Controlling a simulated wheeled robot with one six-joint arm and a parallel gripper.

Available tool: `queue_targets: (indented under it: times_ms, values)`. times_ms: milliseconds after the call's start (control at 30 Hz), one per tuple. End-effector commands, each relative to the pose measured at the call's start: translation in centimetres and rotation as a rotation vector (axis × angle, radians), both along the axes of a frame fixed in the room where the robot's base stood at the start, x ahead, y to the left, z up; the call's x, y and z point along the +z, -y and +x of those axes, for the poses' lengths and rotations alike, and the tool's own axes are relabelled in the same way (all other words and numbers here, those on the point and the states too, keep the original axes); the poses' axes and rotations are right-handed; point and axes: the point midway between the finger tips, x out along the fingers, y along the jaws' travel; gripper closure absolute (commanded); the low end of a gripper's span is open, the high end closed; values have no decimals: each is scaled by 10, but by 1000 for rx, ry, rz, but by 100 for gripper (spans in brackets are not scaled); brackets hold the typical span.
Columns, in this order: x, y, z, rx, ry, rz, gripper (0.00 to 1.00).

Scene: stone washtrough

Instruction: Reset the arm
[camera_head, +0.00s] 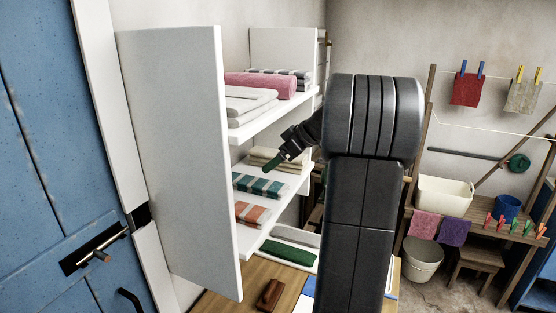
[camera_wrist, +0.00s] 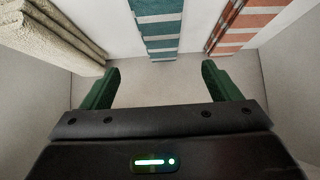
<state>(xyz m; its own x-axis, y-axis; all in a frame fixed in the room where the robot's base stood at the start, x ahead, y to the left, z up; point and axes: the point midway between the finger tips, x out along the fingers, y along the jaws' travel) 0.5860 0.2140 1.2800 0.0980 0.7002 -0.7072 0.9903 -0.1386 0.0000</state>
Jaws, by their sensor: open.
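My gripper (camera_head: 274,163) reaches in at the white shelf unit, at the level of its middle shelves. In the wrist view my gripper (camera_wrist: 157,82) shows two green fingers spread wide apart with nothing between them. A teal and white striped towel (camera_head: 258,185) lies on a shelf close to the gripper; in the wrist view it (camera_wrist: 158,30) lies beyond the gap between the fingers. An orange striped towel (camera_head: 252,214) lies beside it, and in the wrist view it (camera_wrist: 245,22) is beyond the right finger. My dark arm hides part of the shelf's right side.
Cream folded towels (camera_head: 274,157) lie near the gripper. Above are a pink rolled towel (camera_head: 260,85) and grey folded towels (camera_head: 248,103). The white side panel (camera_head: 180,150) stands left. Below, a wooden surface (camera_head: 238,299) holds a brown brush-like object (camera_head: 270,294). A bench with tubs stands right.

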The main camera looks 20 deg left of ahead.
Motion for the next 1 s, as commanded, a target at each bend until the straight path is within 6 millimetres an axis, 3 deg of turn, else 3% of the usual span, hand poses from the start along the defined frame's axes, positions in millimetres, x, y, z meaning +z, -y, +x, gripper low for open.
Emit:
queue_targets:
  times_ms: [267, 800, 1000]
  values:
    - [-15, -15, 2, 3, -3, 1, 17]
    - [-90, -87, 11, 1, -4, 0, 17]
    - [-61, -85, 12, 1, 4, 1, 17]
